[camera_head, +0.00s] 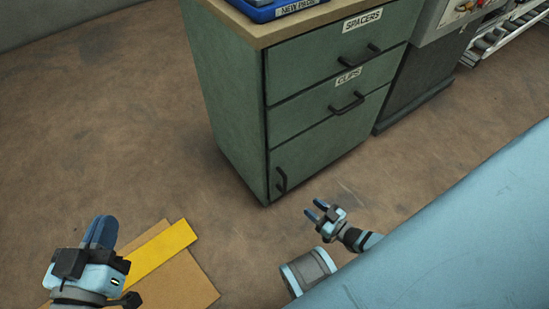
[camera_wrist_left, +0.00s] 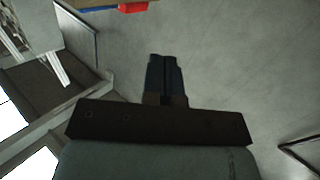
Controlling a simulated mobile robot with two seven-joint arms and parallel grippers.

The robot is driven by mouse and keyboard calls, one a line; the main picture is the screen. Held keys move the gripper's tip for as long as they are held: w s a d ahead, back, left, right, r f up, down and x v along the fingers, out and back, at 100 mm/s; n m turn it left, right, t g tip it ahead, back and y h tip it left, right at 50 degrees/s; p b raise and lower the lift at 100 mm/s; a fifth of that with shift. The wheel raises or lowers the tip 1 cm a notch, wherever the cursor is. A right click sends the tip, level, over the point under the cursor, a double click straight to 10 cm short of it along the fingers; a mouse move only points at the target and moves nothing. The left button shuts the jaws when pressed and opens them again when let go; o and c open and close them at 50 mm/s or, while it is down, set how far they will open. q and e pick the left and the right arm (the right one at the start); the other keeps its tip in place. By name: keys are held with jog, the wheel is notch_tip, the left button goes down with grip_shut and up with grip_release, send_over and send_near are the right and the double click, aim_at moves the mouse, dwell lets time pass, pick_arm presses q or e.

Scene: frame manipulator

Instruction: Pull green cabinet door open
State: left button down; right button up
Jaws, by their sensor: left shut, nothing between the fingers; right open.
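The green cabinet (camera_head: 232,115) stands in the upper middle of the head view. Its lowest front panel is the green door (camera_head: 325,150), with a dark vertical handle (camera_head: 281,180) near its left edge. The door looks closed. My left gripper (camera_head: 101,232) is at the lower left, well apart from the cabinet, shut with nothing in it. Its closed fingers also show in the left wrist view (camera_wrist_left: 165,77). My right gripper (camera_head: 316,209) is open and empty, below and to the right of the door handle and apart from it.
Two drawers labelled SPACERS (camera_head: 362,20) and CLIPS (camera_head: 348,76) sit above the door, each with a dark handle. A yellow strip (camera_head: 160,254) and a tan board (camera_head: 180,285) lie on the floor at lower left. A dark grey unit (camera_head: 415,88) stands right of the cabinet.

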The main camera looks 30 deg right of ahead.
aim_at(285, 184)
jog(key=b+x, duration=0.1)
jog(key=x, duration=0.3)
jog(key=b+x, duration=0.2)
jog(key=x, duration=0.3)
jog(key=f+b+x, duration=0.1)
jog(key=x, duration=0.3)
jog(key=shift+w+d+b, duration=0.25)
jog(key=shift+w+b, duration=0.15)
jog(key=shift+w, duration=0.05)
pick_arm(q)
jog(key=m, duration=0.1)
jog(key=w+a+m+t, duration=0.1)
jog(key=w+m+h, duration=0.1)
jog(key=shift+w+a+r+t, duration=0.15)
jog(key=shift+a+r+t, duration=0.05)
jog(key=shift+r+t, duration=0.1)
pick_arm(e)
grip_shut()
